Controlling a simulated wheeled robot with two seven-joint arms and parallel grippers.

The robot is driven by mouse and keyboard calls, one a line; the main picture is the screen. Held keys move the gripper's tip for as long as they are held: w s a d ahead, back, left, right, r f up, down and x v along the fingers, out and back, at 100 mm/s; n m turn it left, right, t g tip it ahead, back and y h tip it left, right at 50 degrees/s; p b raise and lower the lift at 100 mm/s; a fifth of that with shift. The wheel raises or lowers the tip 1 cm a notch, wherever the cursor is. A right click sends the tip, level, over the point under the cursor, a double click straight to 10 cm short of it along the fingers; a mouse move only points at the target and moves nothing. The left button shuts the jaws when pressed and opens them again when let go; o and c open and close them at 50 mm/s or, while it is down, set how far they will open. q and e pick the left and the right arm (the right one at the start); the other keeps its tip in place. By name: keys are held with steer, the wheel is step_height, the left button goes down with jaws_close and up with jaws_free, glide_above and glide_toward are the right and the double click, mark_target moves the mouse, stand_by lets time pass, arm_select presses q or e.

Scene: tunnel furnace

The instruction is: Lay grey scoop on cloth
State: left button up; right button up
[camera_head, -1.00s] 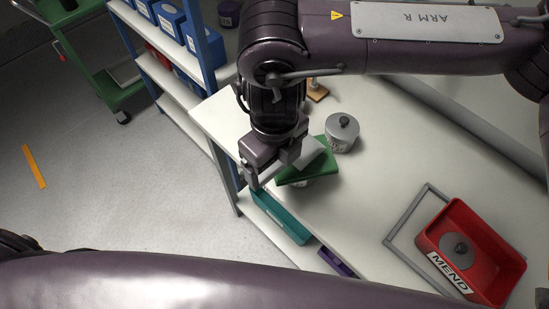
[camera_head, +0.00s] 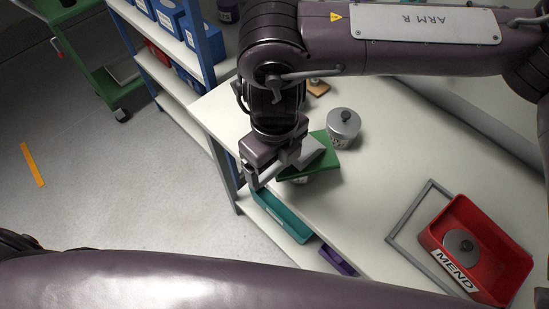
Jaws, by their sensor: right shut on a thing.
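My right gripper (camera_head: 268,172) points down at the near left edge of the white table. It is shut on a light grey piece (camera_head: 314,154), which looks like the grey scoop; the fingers and wrist hide much of it. The grey piece is over a flat green thing (camera_head: 325,167), perhaps the cloth; I cannot tell whether they touch. Something pale with dark marks shows under the green thing's near edge. My left gripper is out of view.
A grey-lidded pot (camera_head: 343,127) stands just right of the green thing. A red MEND tray (camera_head: 517,268) with a grey round lid (camera_head: 461,245) lies at right on a grey frame (camera_head: 405,229). A teal bin (camera_head: 284,217) sits below the table edge. The table's middle is clear.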

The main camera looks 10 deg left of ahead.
steer(key=o, duration=0.9)
steer(key=shift+r+p, duration=2.5)
steer(key=shift+r, duration=0.5)
steer(key=shift+f, duration=0.1)
